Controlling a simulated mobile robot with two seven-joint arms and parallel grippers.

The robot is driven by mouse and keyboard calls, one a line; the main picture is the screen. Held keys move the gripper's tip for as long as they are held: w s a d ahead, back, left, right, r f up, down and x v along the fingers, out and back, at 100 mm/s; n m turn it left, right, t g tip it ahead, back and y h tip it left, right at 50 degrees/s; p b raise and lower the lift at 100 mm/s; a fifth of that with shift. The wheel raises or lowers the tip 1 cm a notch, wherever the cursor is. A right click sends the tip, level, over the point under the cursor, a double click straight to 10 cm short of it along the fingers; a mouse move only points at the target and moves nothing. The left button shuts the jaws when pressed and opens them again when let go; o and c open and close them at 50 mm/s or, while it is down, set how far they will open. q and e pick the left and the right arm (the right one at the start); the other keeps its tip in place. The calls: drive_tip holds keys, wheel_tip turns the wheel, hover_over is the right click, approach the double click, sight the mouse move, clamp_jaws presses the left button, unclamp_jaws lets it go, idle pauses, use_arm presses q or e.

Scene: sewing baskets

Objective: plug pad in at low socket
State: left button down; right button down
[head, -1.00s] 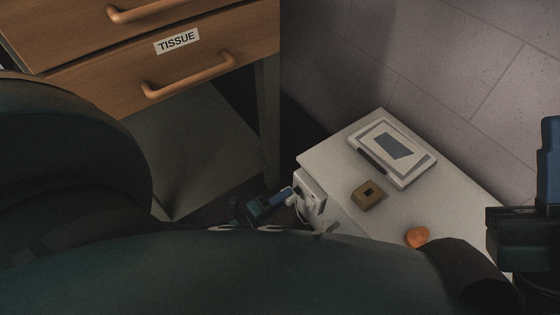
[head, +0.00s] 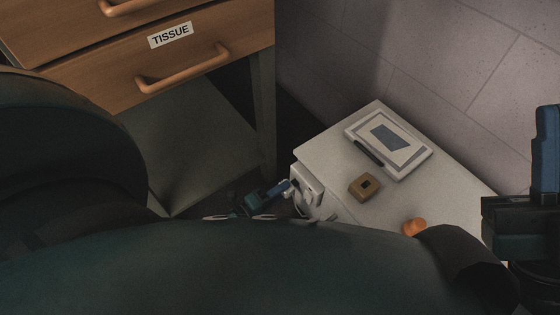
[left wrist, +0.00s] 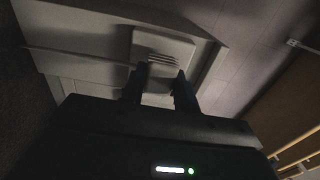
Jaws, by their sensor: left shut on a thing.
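The drawing pad (head: 408,161), white-framed with a grey screen, lies on the white table. A white socket box (head: 309,181) is on the table's left side, and a white cable (head: 315,209) hangs by it. My left gripper (head: 288,186) is at the box's left face. In the left wrist view its fingers (left wrist: 159,82) are shut on a pale, ribbed plug (left wrist: 163,58) in front of a pale plate (left wrist: 178,42). I cannot tell how far the plug is in. A dark blue part of mine at the right edge may be my right gripper (head: 546,150); its jaws are unclear.
A brown square block (head: 364,187) and an orange object (head: 413,227) are on the table (head: 335,150). A wooden drawer unit marked TISSUE (head: 215,83) stands at the upper left. My own body covers the lower part of the head view.

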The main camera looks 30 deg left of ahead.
use_arm(q)
drive_tip(key=shift+x, duration=0.95)
drive_tip(key=c, duration=1)
unclamp_jaws()
drive_tip(key=shift+o, duration=0.2)
drive_tip(key=shift+s, duration=0.1)
drive_tip(key=shift+s, duration=0.1)
drive_tip(key=shift+s+a, duration=0.15)
drive_tip(key=shift+s, duration=0.15)
drive_tip(key=p+v, duration=0.2)
drive_tip(key=v, duration=1)
drive_tip(key=shift+p, duration=0.3)
use_arm(e)
drive_tip(key=f+m+h, duration=0.1)
drive_tip(key=m+h, duration=0.1)
drive_tip(key=w+f+m+h, duration=0.1)
drive_tip(key=f+m, duration=0.1)
drive_tip(key=shift+a+f+h, duration=0.1)
drive_tip(key=shift+a+h, duration=0.05)
drive_tip(key=shift+h, duration=0.25)
use_arm(q)
drive_tip(key=shift+s, duration=0.1)
use_arm(e)
drive_tip(key=shift+s+r, duration=0.15)
drive_tip(key=shift+r, duration=0.1)
